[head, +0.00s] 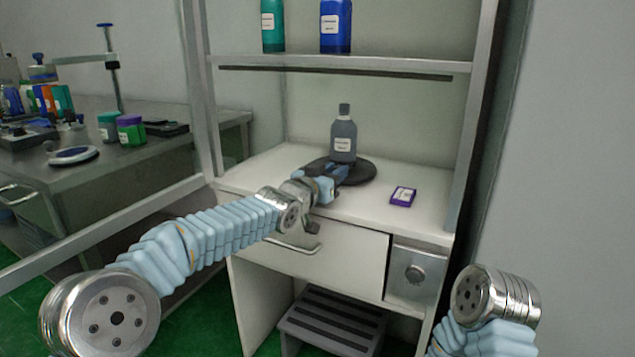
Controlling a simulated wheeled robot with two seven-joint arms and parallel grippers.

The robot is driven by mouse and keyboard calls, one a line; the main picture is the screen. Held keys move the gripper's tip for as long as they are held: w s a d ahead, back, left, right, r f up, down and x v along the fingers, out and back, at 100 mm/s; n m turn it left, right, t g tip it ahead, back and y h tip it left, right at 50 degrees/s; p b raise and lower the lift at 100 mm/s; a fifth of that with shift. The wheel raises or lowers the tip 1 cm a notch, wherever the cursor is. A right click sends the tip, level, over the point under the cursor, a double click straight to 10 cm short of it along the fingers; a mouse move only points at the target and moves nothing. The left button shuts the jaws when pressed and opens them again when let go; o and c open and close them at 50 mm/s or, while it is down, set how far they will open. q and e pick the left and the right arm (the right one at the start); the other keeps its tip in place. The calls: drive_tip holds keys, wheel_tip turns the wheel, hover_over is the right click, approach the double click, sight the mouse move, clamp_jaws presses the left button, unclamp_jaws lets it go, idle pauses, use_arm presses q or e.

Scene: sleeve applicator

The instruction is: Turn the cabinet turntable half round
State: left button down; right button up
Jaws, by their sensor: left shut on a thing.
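The cabinet turntable (362,173) is a dark round disc on the white cabinet worktop. A grey bottle (343,139) with a white label stands upright on it. My left gripper (340,172) reaches in from the left to the turntable's front left edge. It is shut on the turntable at that edge, and its jaws hide the exact spot they hold. My right arm shows at the lower right, but its gripper is out of view.
A small purple box (403,196) lies on the worktop right of the turntable. A shelf (400,66) above carries a teal bottle (272,26) and a blue bottle (336,26). A grey step stool (333,318) stands below. A cluttered bench (150,155) is at the left.

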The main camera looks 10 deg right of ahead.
use_arm(q)
drive_tip(key=c, duration=0.9)
unclamp_jaws()
drive_tip(key=b+v, duration=0.2)
drive_tip(key=v, duration=1.1)
drive_tip(key=shift+s+a, duration=0.25)
drive_tip(key=shift+s, duration=0.05)
